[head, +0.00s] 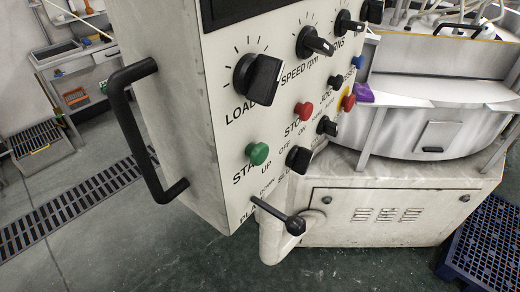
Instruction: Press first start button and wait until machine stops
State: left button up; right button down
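The control panel (225,110) of the lapping machine fills the middle of the head view, seen tilted. A green button (257,153) sits low on the panel's left side, with a partly covered label beginning "STA". A red button (303,111) with a partly covered label beginning "STO" is to its upper right. Black knobs for load (258,79) and speed (315,42) sit above the buttons. Neither of my grippers is in view. Whether the machine is running cannot be told from this one frame.
A black handle (138,130) sticks out from the panel box's left side. The round machine basin (420,115) is at right, a blue pallet (487,245) at lower right. A floor grate (75,207) crosses the left floor.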

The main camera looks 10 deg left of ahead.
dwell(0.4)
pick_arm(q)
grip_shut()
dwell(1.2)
